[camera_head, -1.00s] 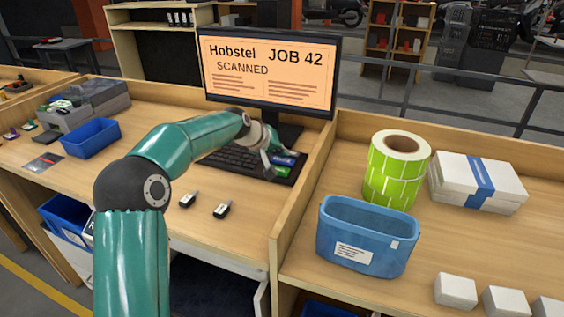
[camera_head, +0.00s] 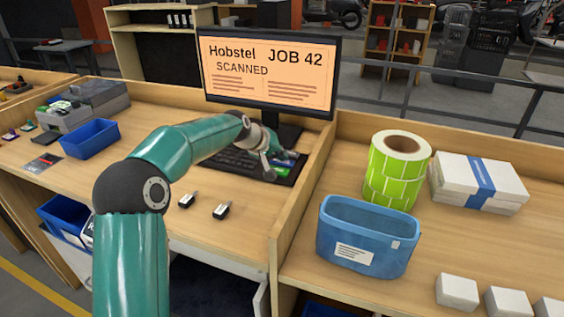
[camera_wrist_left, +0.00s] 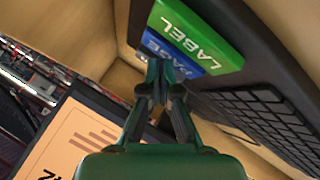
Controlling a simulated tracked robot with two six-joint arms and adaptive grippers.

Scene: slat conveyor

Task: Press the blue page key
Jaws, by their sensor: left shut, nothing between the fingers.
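The blue PAGE key (camera_wrist_left: 172,47) shows in the left wrist view, between the green LABEL key (camera_wrist_left: 202,35) and my fingertips. In the head view the green key (camera_head: 281,169) is at the right end of the black keyboard (camera_head: 232,160), and the blue key is mostly covered by my gripper. My left gripper (camera_head: 284,157) is shut and empty over these keys. In the wrist view its fingertips (camera_wrist_left: 160,66) overlap the blue key's near edge; I cannot tell whether they touch it. The monitor (camera_head: 268,75) reads "Hobstel JOB 42 SCANNED". My right gripper is out of view.
A wooden divider (camera_head: 303,190) rises just right of the keyboard. Beyond it are a blue bin (camera_head: 366,240), a green label roll (camera_head: 385,180) and white boxes. Two small black-and-white items (camera_head: 221,211) lie in front of the keyboard. A blue tray (camera_head: 90,138) is at the left.

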